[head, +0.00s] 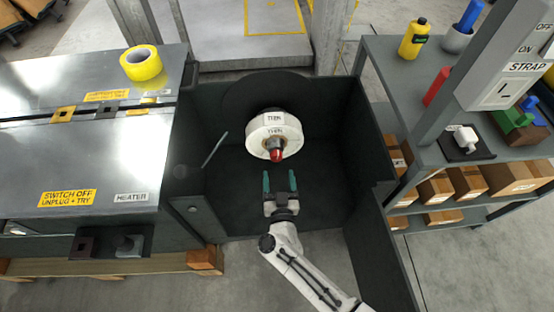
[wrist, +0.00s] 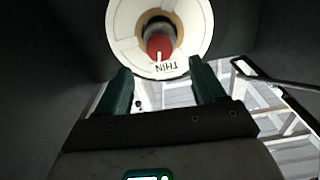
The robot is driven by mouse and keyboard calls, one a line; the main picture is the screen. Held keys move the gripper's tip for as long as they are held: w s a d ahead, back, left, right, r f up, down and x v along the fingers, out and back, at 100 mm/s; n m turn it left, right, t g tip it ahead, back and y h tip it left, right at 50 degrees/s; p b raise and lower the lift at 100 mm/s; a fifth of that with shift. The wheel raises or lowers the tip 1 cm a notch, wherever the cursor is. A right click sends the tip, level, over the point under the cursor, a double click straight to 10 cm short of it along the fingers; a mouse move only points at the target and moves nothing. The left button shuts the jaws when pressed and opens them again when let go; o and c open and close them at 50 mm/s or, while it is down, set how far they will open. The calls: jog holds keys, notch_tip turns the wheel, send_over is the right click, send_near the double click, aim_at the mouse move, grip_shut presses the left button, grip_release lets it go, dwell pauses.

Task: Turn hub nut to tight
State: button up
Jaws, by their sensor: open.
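The hub nut looks like the red piece (head: 276,155) at the centre of a white round hub (head: 262,143) marked "THIN", inside a dark open-fronted box. In the wrist view the red nut (wrist: 160,47) has a pale mark at its lower edge and sits in the white ring (wrist: 196,20). My gripper (head: 280,174) is open, its two green fingers pointing at the hub from just in front and below. In the wrist view my gripper (wrist: 158,75) has nothing between its fingers, and the nut shows just beyond the fingertips, apart from them.
Dark walls of the box (head: 355,130) stand on both sides of my arm. A thin rod (head: 215,148) sticks up at the left wall. A metal bench with yellow tape (head: 140,63) is at the left. A shelf with cartons (head: 468,181) and a yellow bottle (head: 413,38) is at the right.

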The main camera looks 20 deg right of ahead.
aim_at(277, 158)
jog(key=b+x, duration=0.2)
jog(key=x, duration=0.5)
jog(key=c, duration=1.1)
